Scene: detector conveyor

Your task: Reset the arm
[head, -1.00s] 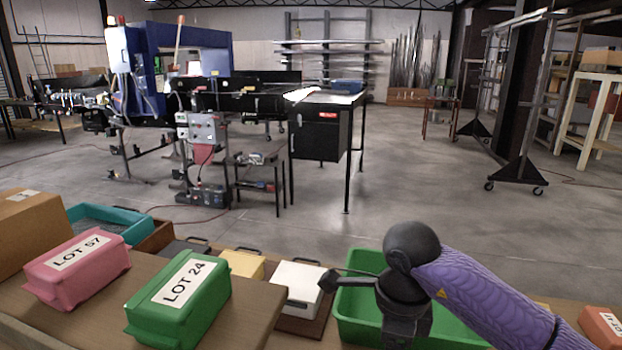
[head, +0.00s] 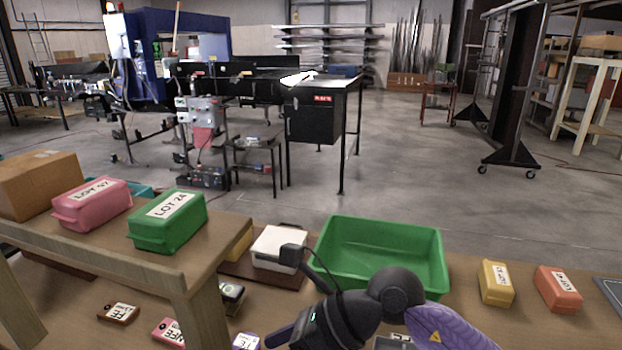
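My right arm comes in from the bottom right with a purple sleeve and a dark joint. Its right gripper (head: 280,336) is low in the head view, pointing left over the lower table. The fingers are seen side-on and partly cut off, so I cannot tell whether they are open. No object shows clearly between them. A green tray (head: 425,272) stands just behind the arm and looks empty. My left arm and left gripper are not in view.
A raised wooden shelf (head: 120,262) at left holds a pink case (head: 92,204), a green case (head: 168,221) and a cardboard box (head: 38,185). A white case (head: 279,247) sits behind the gripper. Yellow (head: 495,284) and orange (head: 557,290) cases lie right. Small labelled pieces lie below the shelf.

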